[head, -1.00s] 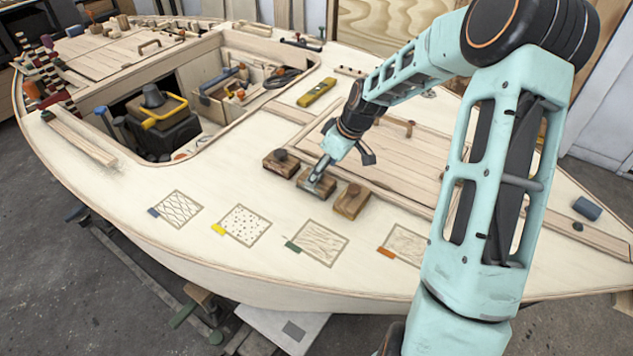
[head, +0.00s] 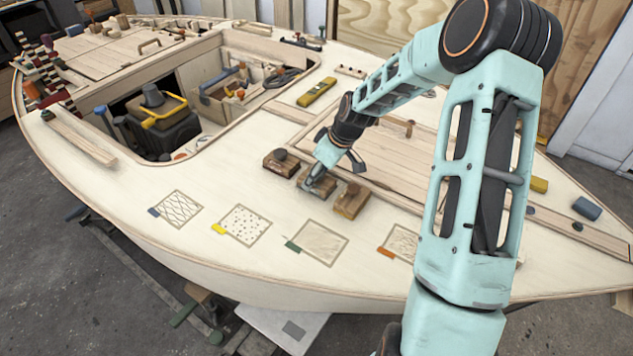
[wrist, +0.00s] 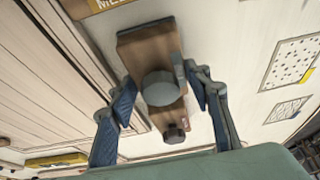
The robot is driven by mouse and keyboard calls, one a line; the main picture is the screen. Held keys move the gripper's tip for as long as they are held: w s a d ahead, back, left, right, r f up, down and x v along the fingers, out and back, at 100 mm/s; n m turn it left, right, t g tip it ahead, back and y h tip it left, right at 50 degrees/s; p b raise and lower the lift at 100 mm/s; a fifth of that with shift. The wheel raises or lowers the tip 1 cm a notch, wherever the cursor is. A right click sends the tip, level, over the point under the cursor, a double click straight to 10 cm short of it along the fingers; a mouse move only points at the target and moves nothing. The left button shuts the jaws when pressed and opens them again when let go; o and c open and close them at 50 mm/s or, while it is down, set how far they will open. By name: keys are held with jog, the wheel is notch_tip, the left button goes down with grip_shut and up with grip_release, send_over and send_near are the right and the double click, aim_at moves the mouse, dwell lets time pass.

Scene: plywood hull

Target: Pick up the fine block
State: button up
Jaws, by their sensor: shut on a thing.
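Three wooden blocks with knobs stand in a row on the pale deck: a left block (head: 281,162), a middle block (head: 313,187) and a right block (head: 350,202). I cannot tell from any marking which one is the fine block. My gripper (head: 318,178) is down on the middle block, shut on it, and hides much of its top. In the wrist view, my gripper's fingers (wrist: 163,98) stand either side of a brown block (wrist: 148,45) with a round grey knob. A second, dark-knobbed block (wrist: 175,133) shows below it. No clear gap under the held block is visible.
Several marked squares, including a crosshatched one (head: 176,209) and a dotted one (head: 245,226), lie in front of the blocks. A yellow level (head: 316,91) lies behind. The open cockpit with a black-and-yellow tool case (head: 163,120) is at left. Slatted hatch boards (head: 385,160) lie behind right.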

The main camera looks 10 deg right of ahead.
jog(key=shift+r, duration=0.1)
jog(key=shift+r, duration=0.45)
notch_tip(320, 180, up, 2)
jog(key=shift+r, duration=0.25)
jog(key=s+r+p, duration=0.1)
jog(key=s+r, duration=0.8)
jog(key=s, duration=0.5)
jog(key=shift+a+r, duration=0.25)
